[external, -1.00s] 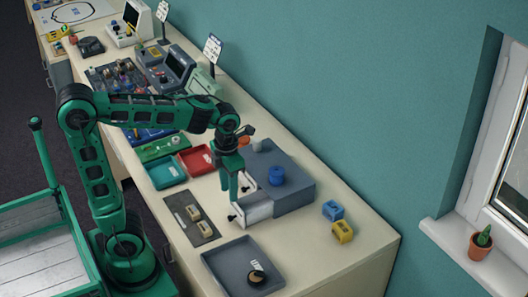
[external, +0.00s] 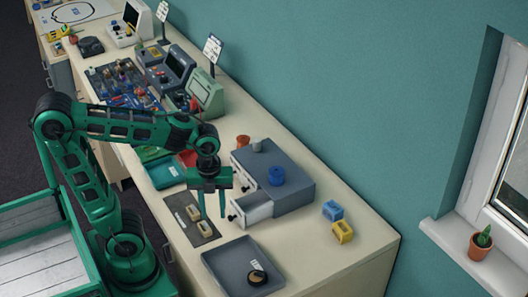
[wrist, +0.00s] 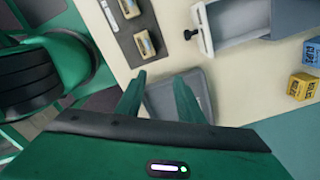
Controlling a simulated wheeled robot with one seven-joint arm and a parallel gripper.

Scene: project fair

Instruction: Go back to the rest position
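My gripper (external: 210,213) is green, points down and is open, with a clear gap between its two fingers. In the external view it hangs above the bench between the dark mat and the grey drawer unit (external: 298,181). Nothing shows between the fingers. In the wrist view the fingers (wrist: 157,98) stand apart over the bench, in front of the grey tray (wrist: 200,85). One drawer (external: 251,208) of the unit is pulled partly out.
A blue block (external: 333,210) and a yellow block (external: 342,232) lie right of the unit. A blue round piece (external: 276,176) sits on top of it. The dark mat (external: 184,205) holds two tan blocks. The grey tray (external: 226,256) holds a round dark item. Teal wall behind.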

